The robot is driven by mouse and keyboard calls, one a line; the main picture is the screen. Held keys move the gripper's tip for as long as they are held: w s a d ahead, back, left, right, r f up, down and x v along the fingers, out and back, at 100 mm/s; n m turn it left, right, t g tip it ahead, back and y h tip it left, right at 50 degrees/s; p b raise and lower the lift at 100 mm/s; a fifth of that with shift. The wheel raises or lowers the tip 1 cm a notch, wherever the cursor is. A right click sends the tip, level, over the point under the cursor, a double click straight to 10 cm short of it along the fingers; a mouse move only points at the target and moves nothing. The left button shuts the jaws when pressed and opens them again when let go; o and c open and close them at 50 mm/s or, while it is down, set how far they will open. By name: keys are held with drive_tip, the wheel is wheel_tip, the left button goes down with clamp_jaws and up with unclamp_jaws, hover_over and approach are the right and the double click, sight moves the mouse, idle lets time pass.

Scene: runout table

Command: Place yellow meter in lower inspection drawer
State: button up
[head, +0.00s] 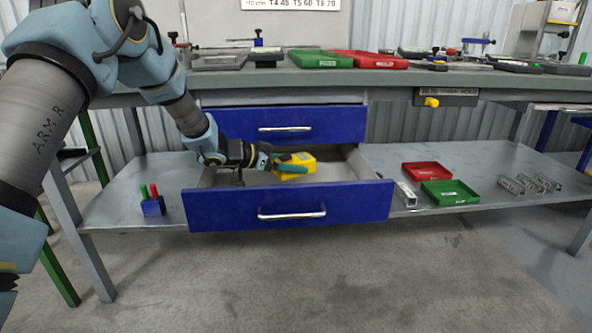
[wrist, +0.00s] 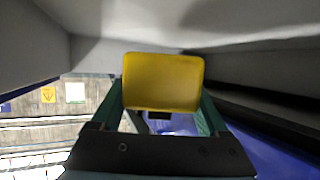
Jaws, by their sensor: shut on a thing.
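The yellow meter (head: 297,165) is at the open lower inspection drawer (head: 290,207), inside its outline in the head view. My gripper (head: 284,168) is shut on the meter from the left. In the wrist view the yellow meter (wrist: 163,82) sits between the two green fingers of my gripper (wrist: 160,115), with grey drawer walls around it. I cannot tell whether the meter touches the drawer floor. The drawer is pulled out, and its blue front has a silver handle.
The upper blue drawer (head: 285,125) is shut just above. On the lower shelf (head: 115,195), a red tray (head: 427,172) and a green tray (head: 450,193) lie to the right, and a blue holder (head: 152,206) stands to the left. The worktop edge (head: 400,82) overhangs the drawers.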

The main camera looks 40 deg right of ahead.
drive_tip(key=shift+s+d+f, duration=0.15)
drive_tip(key=shift+d+f, duration=0.45)
drive_tip(key=shift+f, duration=0.05)
drive_tip(key=shift+f, duration=0.65)
drive_tip(key=o, duration=1.5)
drive_tip(key=shift+r, duration=0.25)
drive_tip(key=v, duration=0.5)
drive_tip(key=p+v, duration=0.1)
drive_tip(key=v, duration=0.1)
drive_tip(key=shift+a+r, duration=0.25)
drive_tip(key=shift+r, duration=0.25)
